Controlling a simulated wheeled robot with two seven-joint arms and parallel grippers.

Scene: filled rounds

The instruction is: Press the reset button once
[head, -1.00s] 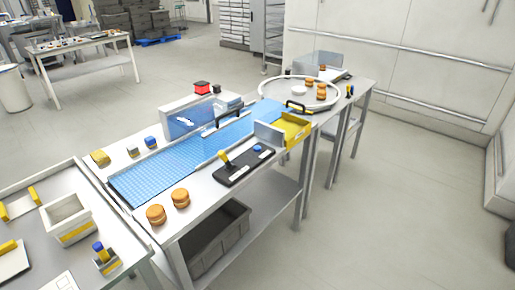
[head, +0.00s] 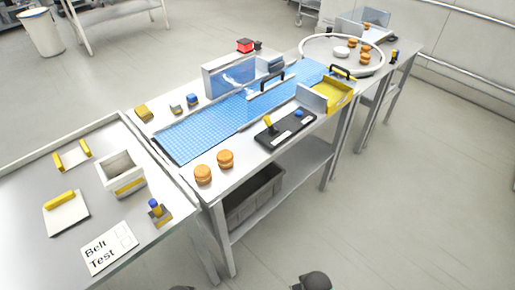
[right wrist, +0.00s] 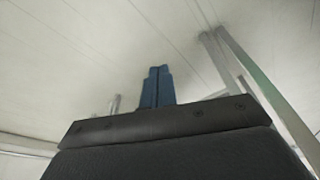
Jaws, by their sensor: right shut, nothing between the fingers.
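A black control panel (head: 287,130) lies on the front edge of the belt table. It carries a yellow-handled lever (head: 268,124) and a round blue button (head: 299,113); its white labels are too small to read, so I cannot tell whether this is the reset button. A red block-like top (head: 245,45) sits on a dark base behind the belt. My right gripper (right wrist: 157,87) shows in the right wrist view, its blue fingers shut and empty, with only pale floor and table legs beyond. My left gripper is not in view.
The blue belt (head: 205,128) runs along the table, with two orange-brown rounds (head: 203,174) in front. A yellow tray (head: 338,96) and a round turntable (head: 341,55) lie beyond. A side table (head: 30,215) at left holds a white bin (head: 121,174) and a "Belt Test" card (head: 109,248). Floor at right is clear.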

